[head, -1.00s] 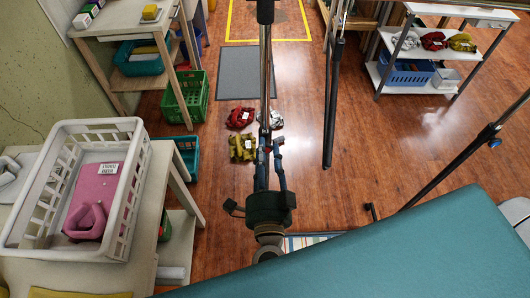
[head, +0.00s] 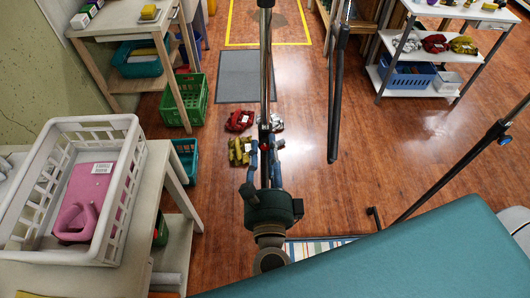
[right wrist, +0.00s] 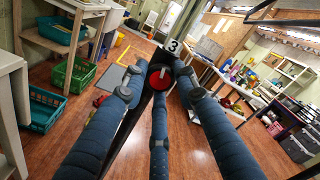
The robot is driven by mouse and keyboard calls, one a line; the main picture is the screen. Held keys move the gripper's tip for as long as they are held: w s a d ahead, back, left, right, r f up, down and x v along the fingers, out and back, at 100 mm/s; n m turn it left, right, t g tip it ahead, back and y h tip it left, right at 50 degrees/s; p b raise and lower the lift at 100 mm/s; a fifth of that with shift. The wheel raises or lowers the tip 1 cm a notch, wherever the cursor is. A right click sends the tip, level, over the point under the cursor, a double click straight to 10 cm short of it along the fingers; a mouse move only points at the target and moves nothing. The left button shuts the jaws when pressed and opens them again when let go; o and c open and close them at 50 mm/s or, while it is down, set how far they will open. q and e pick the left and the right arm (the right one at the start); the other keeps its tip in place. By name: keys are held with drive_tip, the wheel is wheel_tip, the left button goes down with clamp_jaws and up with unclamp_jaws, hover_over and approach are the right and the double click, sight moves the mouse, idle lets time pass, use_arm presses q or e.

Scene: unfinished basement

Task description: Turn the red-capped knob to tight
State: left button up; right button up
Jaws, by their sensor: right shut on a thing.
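In the head view my right gripper (head: 265,148) reaches forward to the post (head: 266,70), shut on the knob; the fingers hide most of the knob there. The cap's turn marking is too small to read. My left gripper is not in view.
A white basket (head: 130,190) with a pink item stands on the left table. A green crate (head: 185,100) and a grey mat (head: 238,77) are on the floor. A teal padded surface (head: 400,255) fills the lower right.

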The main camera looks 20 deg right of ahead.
drive_tip(key=shift+s+d+f+m+b, duration=0.15)
drive_tip(key=shift+m+b, duration=0.25)
drive_tip(key=shift+m, duration=0.4)
drive_tip(key=shift+w+d+f+m+b, duration=0.15)
drive_tip(key=shift+m+b, duration=0.2)
drive_tip(key=shift+m, duration=0.45)
drive_tip(key=shift+s+a+f, duration=0.1)
drive_tip(key=shift+s+a, duration=0.05)
drive_tip(key=o, duration=1.1)
drive_tip(key=shift+c, duration=0.2)
drive_tip(key=shift+o, duration=0.5)
drive_tip(key=shift+s+a, duration=0.1)
drive_tip(key=shift+s, duration=0.15)
drive_tip(key=v, duration=1.1)
drive_tip(key=shift+s, duration=0.15)
